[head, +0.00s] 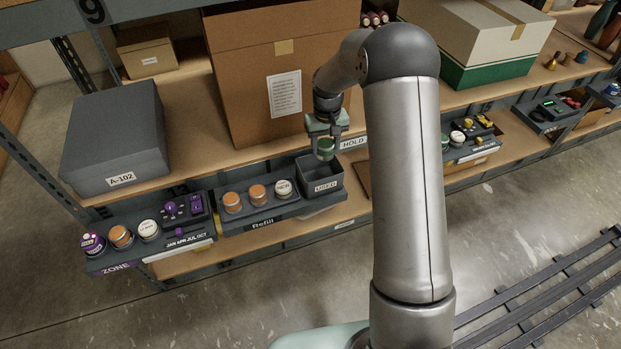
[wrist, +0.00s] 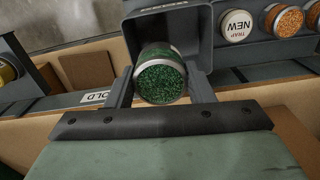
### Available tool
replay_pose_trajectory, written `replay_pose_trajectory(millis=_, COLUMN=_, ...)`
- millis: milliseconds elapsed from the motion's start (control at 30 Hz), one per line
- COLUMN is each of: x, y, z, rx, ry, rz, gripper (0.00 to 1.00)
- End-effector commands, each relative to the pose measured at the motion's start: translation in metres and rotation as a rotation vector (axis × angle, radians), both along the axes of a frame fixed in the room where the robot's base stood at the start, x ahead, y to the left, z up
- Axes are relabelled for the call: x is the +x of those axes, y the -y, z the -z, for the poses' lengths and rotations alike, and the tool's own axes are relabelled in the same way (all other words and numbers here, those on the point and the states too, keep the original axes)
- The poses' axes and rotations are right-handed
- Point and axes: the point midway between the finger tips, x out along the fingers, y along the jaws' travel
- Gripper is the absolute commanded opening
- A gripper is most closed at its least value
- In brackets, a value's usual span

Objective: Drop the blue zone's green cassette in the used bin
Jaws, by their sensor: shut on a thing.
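My gripper (head: 325,143) is shut on the green cassette (head: 325,151), a short cylinder with a pale rim. In the wrist view the green cassette (wrist: 160,79) shows its grainy green face between the two fingers of my gripper (wrist: 160,88). The used bin (head: 320,177) is a dark open box labelled USED on the lower shelf. The cassette is above the bin's back part in the head view. In the wrist view the used bin (wrist: 195,25) is behind the cassette, and its inside is partly hidden.
Left of the bin is the Refill tray (head: 262,212) with two orange cassettes and a white NEW one. Further left is the purple ZONE tray (head: 150,250). A HOLD label (head: 354,142) is on the shelf edge. A large cardboard box (head: 262,75) stands behind my gripper.

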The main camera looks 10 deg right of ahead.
Motion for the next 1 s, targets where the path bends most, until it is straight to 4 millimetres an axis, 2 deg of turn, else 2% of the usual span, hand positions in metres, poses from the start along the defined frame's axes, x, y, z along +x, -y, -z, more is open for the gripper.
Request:
replay_pose_trajectory(millis=433, x=0.000, y=0.000, z=0.051, rx=0.001, ry=-0.001, rz=0.001, gripper=0.24)
replay_pose_trajectory(millis=800, x=0.000, y=0.000, z=0.056, rx=0.000, ry=0.000, rz=0.000, gripper=0.24)
replay_pose_trajectory(millis=833, x=0.000, y=0.000, z=0.056, rx=0.000, ry=0.000, rz=0.000, gripper=0.54)
replay_pose_trajectory(millis=900, x=0.000, y=0.000, z=0.056, rx=0.000, ry=0.000, rz=0.000, gripper=0.73)
replay_pose_trajectory(millis=1000, x=0.000, y=0.000, z=0.056, rx=0.000, ry=0.000, rz=0.000, gripper=0.73)
